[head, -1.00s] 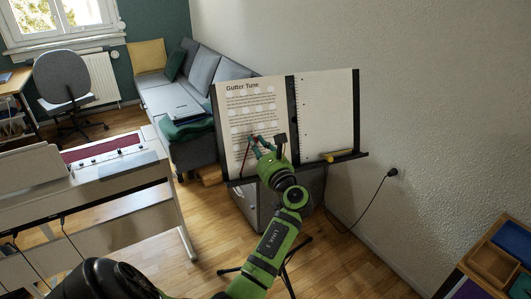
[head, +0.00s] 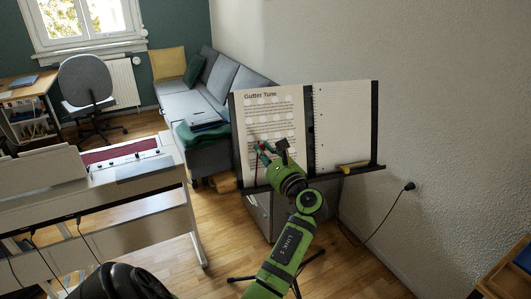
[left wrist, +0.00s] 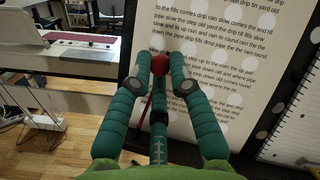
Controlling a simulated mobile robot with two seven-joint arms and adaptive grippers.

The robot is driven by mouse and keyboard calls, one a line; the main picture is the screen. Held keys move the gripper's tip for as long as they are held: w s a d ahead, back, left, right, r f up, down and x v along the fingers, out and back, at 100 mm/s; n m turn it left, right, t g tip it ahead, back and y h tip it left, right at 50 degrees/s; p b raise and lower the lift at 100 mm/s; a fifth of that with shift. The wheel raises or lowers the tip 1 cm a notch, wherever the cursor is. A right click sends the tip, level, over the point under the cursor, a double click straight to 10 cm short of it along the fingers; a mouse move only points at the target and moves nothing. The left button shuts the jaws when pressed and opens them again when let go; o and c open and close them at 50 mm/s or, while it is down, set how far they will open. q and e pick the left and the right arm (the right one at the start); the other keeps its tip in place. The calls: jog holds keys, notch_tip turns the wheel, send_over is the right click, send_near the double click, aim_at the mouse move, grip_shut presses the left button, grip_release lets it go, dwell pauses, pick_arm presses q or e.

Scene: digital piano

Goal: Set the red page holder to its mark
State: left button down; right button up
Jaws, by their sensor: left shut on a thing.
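My left gripper (head: 263,150) is in front of the left page on the music stand (head: 308,130). In the left wrist view its teal fingers (left wrist: 160,70) are closed around the red ball-shaped tip of the page holder (left wrist: 160,63). A thin red arm runs down from the tip, partly hidden by the fingers. The holder's tip is over the printed "Gutter Tune" sheet (head: 272,108); whether it touches the paper I cannot tell. I cannot make out a distinct mark for it. My right gripper is not in view.
The digital piano (head: 120,172) stands at left. A wall cable (head: 378,228) hangs behind the stand. A wooden tray (head: 503,280) is at lower right.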

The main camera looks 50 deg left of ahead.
pick_arm(q)
jog(key=c, duration=1.4)
grip_release()
jog(key=shift+r, duration=0.3)
jog(key=shift+c, duration=0.2)
jog(key=shift+f, duration=0.1)
jog(key=shift+s+f, duration=0.1)
jog(key=v, duration=1.2)
jog(key=shift+a, duration=0.1)
